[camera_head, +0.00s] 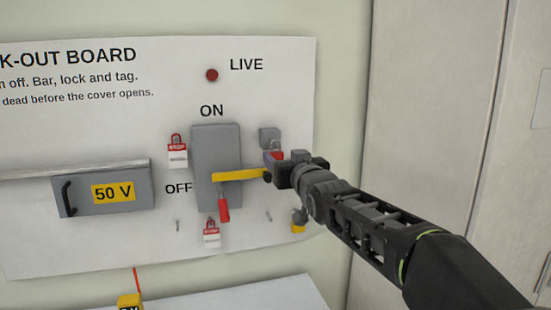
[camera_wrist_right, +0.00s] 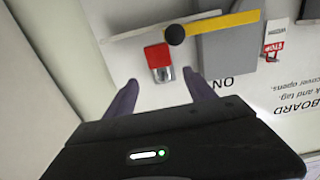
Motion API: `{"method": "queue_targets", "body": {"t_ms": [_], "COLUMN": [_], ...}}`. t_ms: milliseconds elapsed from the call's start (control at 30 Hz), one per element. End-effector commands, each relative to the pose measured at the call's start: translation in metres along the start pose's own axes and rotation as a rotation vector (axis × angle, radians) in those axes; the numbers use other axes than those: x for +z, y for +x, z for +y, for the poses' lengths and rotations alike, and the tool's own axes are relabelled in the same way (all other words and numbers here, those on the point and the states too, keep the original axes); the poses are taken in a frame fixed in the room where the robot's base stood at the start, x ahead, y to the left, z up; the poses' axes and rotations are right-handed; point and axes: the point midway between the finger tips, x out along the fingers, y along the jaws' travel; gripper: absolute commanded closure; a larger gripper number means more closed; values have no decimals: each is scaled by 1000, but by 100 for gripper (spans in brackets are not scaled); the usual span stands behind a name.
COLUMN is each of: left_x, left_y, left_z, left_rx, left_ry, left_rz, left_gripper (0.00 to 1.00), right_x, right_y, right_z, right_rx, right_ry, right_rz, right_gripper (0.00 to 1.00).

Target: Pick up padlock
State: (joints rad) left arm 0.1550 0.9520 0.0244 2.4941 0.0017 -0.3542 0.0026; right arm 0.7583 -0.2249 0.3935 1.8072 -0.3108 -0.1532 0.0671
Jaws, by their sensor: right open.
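A red block-shaped body, which looks like the padlock (camera_head: 276,156), hangs on the board below a grey block (camera_head: 269,138), just right of the yellow lever. In the right wrist view, which is upside down, the red padlock (camera_wrist_right: 158,56) shows with a silvery grey part beside it. My right gripper (camera_head: 280,172) is at the board by the lever's dark knob and partly covers the padlock. In the wrist view the two fingers of my right gripper (camera_wrist_right: 163,88) are spread and empty, with the padlock beyond and between their tips. My left gripper is out of view.
The yellow lever (camera_head: 238,175) with its dark knob sticks out from the grey switch box (camera_head: 208,140), close to my gripper. Red-and-white tags (camera_head: 177,151) and a red item (camera_head: 223,209) hang nearby. A 50 V cover (camera_head: 82,191) is at left.

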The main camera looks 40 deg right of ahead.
Motion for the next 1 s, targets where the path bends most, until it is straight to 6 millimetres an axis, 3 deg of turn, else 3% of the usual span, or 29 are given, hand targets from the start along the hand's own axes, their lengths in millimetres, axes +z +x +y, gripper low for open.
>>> {"method": "queue_targets", "body": {"t_ms": [167, 533, 1000], "left_x": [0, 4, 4], "left_y": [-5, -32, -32], "left_z": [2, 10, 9], "left_rx": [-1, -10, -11], "left_ry": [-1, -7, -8], "left_rz": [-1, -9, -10], "left_gripper": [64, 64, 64], "right_x": [-1, -2, 2], "right_y": [6, 48, 52], "right_z": [0, -3, -3], "right_rx": [1, -1, 0], "right_ry": [0, 3, 0], "right_rz": [-1, -1, 0], "right_gripper": [36, 36, 36]}}
